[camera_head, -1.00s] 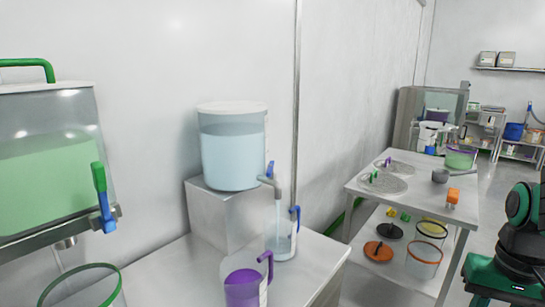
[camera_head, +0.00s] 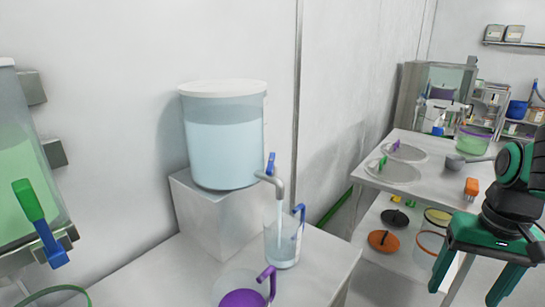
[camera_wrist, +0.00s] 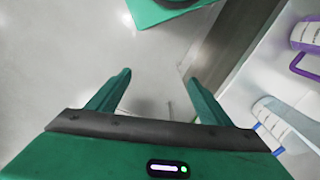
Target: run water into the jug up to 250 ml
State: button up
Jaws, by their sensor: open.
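The clear jug with the blue handle (camera_head: 283,247) stands upright on the bench under the spout (camera_head: 276,184) of the water tank (camera_head: 224,145). A thin stream of water falls from the spout into the jug. Some pale water shows in its lower part; I cannot read the marks. The blue tap lever (camera_head: 270,163) stands upright above the spout. My gripper (camera_head: 473,272) is at the right of the head view, well away from the jug. In the wrist view my gripper (camera_wrist: 158,78) is open and empty; the blue-handled jug (camera_wrist: 278,118) shows at the right.
A second jug with a purple handle and purple contents (camera_head: 243,292) stands in front. A green-liquid tank (camera_head: 25,170) with its own tap is at left. A table with sieves (camera_head: 388,170) and a lower shelf stands behind my arm. The floor between is clear.

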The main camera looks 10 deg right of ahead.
jog(key=o, duration=0.5)
jog(key=w+a+r+n, duration=0.1)
jog(key=w, duration=0.2)
jog(key=w+a+r+n, duration=0.1)
jog(key=w+r, duration=0.1)
jog(key=w, duration=0.1)
jog(key=w+a+r+n, duration=0.1)
jog(key=w, duration=0.2)
jog(key=shift+w+r+t, duration=0.3)
jog(key=shift+o, duration=0.2)
jog(key=n+y, duration=0.4)
jog(key=n, duration=1.4)
send_near(272, 160)
jog(key=x, duration=0.8)
jog(key=shift+a+f, duration=0.1)
jog(key=shift+f, duration=0.25)
jog(key=c, duration=0.9)
